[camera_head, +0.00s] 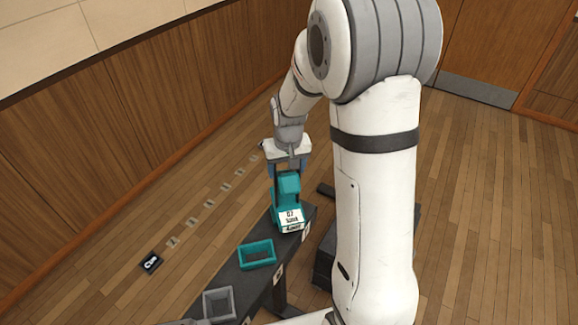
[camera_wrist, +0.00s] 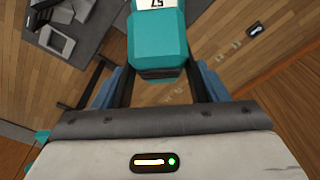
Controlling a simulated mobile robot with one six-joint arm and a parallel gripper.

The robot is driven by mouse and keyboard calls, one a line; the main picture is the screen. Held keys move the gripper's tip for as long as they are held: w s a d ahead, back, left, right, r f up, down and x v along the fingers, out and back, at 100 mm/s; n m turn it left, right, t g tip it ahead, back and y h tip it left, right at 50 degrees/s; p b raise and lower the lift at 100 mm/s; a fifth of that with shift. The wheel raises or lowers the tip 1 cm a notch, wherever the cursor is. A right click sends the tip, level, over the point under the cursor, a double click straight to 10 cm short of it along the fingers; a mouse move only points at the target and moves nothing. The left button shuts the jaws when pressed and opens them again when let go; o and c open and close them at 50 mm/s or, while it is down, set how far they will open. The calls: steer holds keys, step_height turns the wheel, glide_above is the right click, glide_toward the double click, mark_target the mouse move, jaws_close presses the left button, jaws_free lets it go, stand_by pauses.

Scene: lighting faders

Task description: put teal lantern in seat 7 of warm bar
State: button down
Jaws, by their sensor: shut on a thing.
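The teal lantern (camera_head: 288,188) is gripped upright by my gripper (camera_head: 287,172), at the far end of a dark bench in the head view. It has a white label at its lower front, with print too small to read surely. In the wrist view the lantern (camera_wrist: 158,42) sits between the two dark fingers of my gripper (camera_wrist: 160,75). I cannot tell whether its base touches the bench. A row of small pale floor squares (camera_head: 208,205) runs diagonally left of the bench. No seat or bar marking is readable as warm or 7.
The dark bench (camera_head: 222,280) holds an empty-looking teal tray (camera_head: 257,254) and a grey tray (camera_head: 219,303). A dark sign plate (camera_head: 151,262) lies on the floor at the near end of the row. Wood-panelled wall stands at left. Floor between wall and row is clear.

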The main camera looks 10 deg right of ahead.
steer(key=shift+c, duration=1.2)
jaws_free()
steer(key=shift+r, duration=0.1)
step_height(320, 180, up, 12)
steer(key=s+b, duration=0.1)
steer(key=s+r+t, duration=0.1)
steer(key=s, duration=2)
steer(key=shift+d+r+t, duration=0.4)
